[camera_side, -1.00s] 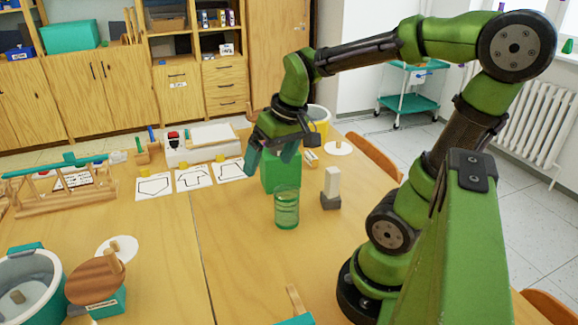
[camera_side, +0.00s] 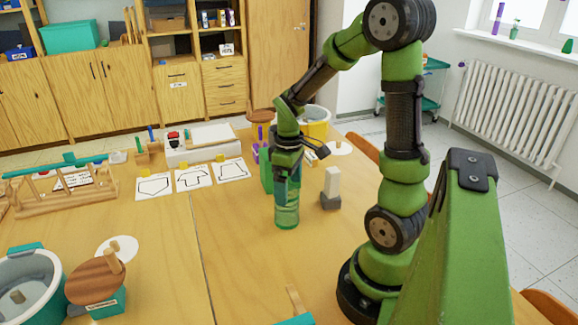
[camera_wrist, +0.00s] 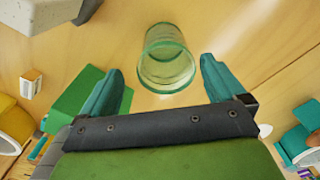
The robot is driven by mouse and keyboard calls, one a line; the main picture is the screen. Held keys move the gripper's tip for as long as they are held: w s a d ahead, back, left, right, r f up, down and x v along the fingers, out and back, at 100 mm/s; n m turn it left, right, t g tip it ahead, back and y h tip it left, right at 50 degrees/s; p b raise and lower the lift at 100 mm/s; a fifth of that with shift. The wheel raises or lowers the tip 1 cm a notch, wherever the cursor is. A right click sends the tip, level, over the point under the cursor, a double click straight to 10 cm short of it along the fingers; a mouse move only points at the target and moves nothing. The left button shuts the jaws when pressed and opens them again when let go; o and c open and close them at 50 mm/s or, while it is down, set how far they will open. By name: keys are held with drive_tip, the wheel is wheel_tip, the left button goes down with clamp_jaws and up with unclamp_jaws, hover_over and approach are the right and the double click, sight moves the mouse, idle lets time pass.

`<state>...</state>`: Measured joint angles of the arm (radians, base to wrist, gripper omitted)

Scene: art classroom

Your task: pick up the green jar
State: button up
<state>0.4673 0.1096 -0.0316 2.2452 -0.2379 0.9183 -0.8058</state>
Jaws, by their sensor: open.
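The green jar (camera_side: 286,212) is clear green glass and stands upright on the wooden table in the side view. It also shows in the wrist view (camera_wrist: 166,62), just beyond the gap between the fingers. My gripper (camera_wrist: 158,85) is open, with one teal finger to each side of that gap and nothing held. In the side view my gripper (camera_side: 287,190) points down right at the jar and overlaps its top. I cannot tell from there whether a finger touches it.
A solid green block (camera_side: 266,176) stands close behind the jar. A grey-and-white block piece (camera_side: 331,188) stands to its right. A yellow bucket (camera_side: 317,127) is farther back. Shape cards (camera_side: 192,179) lie to the left. The table in front of the jar is clear.

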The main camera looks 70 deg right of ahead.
sight(287, 207)
drive_tip(key=f, duration=0.6)
drive_tip(key=shift+a+f, duration=0.3)
drive_tip(key=shift+a, duration=0.05)
